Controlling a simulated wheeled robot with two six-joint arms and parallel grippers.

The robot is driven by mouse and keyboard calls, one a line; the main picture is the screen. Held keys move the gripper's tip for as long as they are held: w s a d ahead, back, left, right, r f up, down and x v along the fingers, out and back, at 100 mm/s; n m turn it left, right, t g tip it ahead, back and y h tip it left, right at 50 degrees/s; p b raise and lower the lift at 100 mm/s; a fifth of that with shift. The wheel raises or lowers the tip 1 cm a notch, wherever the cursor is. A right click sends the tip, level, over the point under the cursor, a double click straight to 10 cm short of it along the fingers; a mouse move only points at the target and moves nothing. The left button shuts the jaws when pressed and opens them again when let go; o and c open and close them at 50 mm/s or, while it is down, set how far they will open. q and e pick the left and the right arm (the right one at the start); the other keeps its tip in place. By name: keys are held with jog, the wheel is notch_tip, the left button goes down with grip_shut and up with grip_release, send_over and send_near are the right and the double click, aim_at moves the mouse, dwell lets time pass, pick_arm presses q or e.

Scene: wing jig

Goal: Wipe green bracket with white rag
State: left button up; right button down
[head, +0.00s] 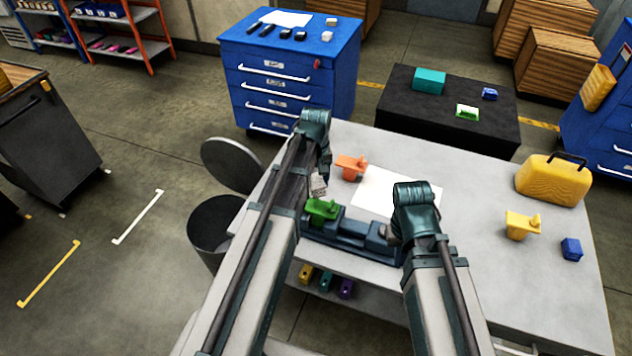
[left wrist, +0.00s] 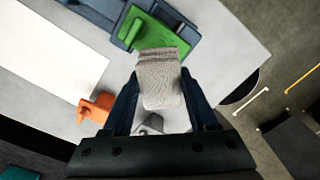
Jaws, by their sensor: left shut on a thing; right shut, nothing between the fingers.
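The green bracket (head: 321,209) sits at the left end of a dark blue vise-like fixture (head: 352,235) on the grey table. It also shows at the top of the left wrist view (left wrist: 155,32). My left gripper (head: 318,182) is shut on the white rag (head: 318,186), a folded greyish cloth. In the left wrist view the rag (left wrist: 160,82) sticks out between the fingers, its far end overlapping the near edge of the bracket in the picture; I cannot tell if they touch. My right gripper (head: 392,236) is shut and empty by the fixture's right end, mostly hidden behind its wrist.
An orange bracket (head: 351,166) and a white sheet (head: 394,192) lie behind the fixture. A yellow bracket (head: 522,224), a blue block (head: 571,248) and a yellow case (head: 553,181) stand on the right. A grey bin (head: 214,228) stands left of the table.

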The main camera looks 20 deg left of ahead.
aim_at(316, 181)
pick_arm(q)
jog(key=shift+r, duration=0.55)
pick_arm(e)
jog(key=shift+r, duration=0.55)
